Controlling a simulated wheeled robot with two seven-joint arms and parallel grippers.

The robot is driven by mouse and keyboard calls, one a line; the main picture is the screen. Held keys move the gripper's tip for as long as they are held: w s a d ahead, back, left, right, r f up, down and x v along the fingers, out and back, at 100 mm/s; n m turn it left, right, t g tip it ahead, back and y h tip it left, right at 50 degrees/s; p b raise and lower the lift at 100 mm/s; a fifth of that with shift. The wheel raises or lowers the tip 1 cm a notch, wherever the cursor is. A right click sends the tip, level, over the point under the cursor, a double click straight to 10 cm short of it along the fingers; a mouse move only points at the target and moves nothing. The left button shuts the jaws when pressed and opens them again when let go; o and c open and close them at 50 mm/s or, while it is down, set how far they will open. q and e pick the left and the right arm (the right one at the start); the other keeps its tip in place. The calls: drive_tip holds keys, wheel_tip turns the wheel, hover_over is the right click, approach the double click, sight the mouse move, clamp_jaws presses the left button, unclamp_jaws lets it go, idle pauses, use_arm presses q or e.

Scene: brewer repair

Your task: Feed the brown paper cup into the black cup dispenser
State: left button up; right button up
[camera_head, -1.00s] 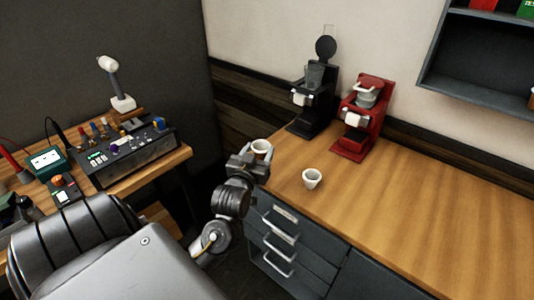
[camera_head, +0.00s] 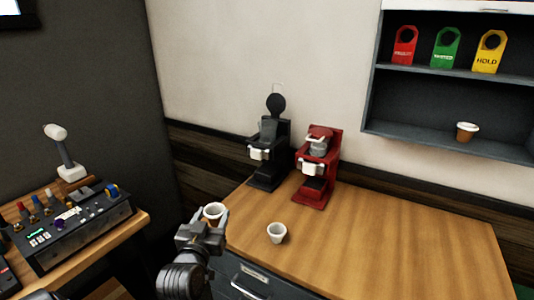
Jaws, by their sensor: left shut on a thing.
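My left gripper (camera_head: 207,227) is shut on a brown paper cup (camera_head: 213,211) with a white rim, at the left front edge of the wooden counter. The fingers hide part of the cup; it looks roughly upright. A black machine (camera_head: 268,152) with a round disc raised on top stands at the back of the counter, beyond the cup and to its right. It looks like the black dispenser; the gripper and cup are well apart from it. My right gripper is not in view.
A red machine (camera_head: 318,167) stands right beside the black one. A white cup (camera_head: 277,233) stands on the counter (camera_head: 385,245) right of my gripper. A wall shelf (camera_head: 410,134) holds another brown cup (camera_head: 467,131) and coloured tags. The counter's right side is clear.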

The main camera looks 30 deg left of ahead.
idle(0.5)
use_arm(q)
drive_tip(key=d+f+m+h, duration=0.2)
drive_tip(key=d+m+h, duration=0.3)
drive_tip(key=d, duration=1.2)
drive_tip(key=d+f+m+h, duration=0.2)
drive_tip(key=d+m+h, duration=0.3)
drive_tip(key=d+h, duration=0.6)
drive_tip(key=d, duration=0.6)
drive_tip(key=shift+m+g, duration=0.3)
